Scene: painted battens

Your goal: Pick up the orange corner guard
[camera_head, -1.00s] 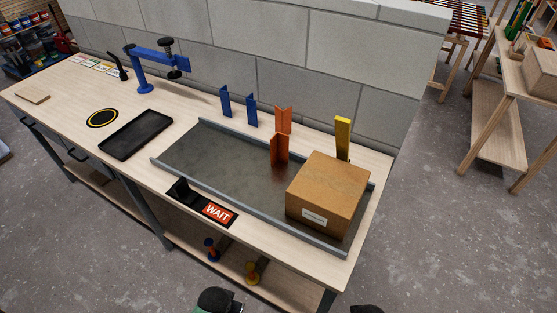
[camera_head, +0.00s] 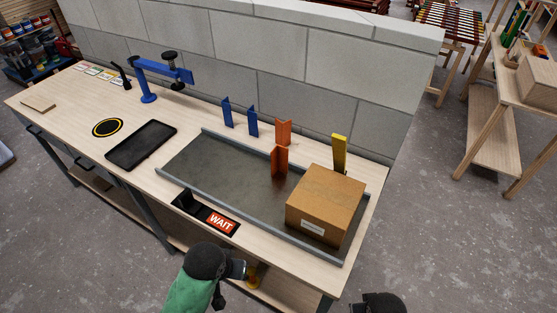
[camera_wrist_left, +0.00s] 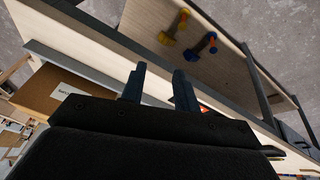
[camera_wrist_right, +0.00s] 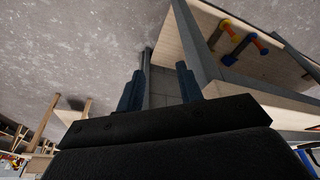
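Two upright orange angle pieces show in the head view, one behind the other. The front orange corner guard (camera_head: 280,161) stands on the grey tray, left of the cardboard box. The rear orange corner guard (camera_head: 283,131) stands just behind it, its lower part hidden. My left gripper (camera_wrist_left: 158,86) is open and empty, its two fingers apart. In the head view my left arm is low, in front of the bench, well short of the guards. My right gripper (camera_wrist_right: 160,88) is open and empty, off the bench's front right; only its dark top shows at the head view's bottom edge.
The cardboard box (camera_head: 325,203) fills the tray's right end. The grey tray (camera_head: 217,160) has a raised rim and is clear on its left. Blue angle pieces (camera_head: 252,122) and a yellow piece (camera_head: 339,154) stand behind it, near the block wall (camera_head: 285,70). A WAIT sign (camera_head: 221,223) lies in front.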

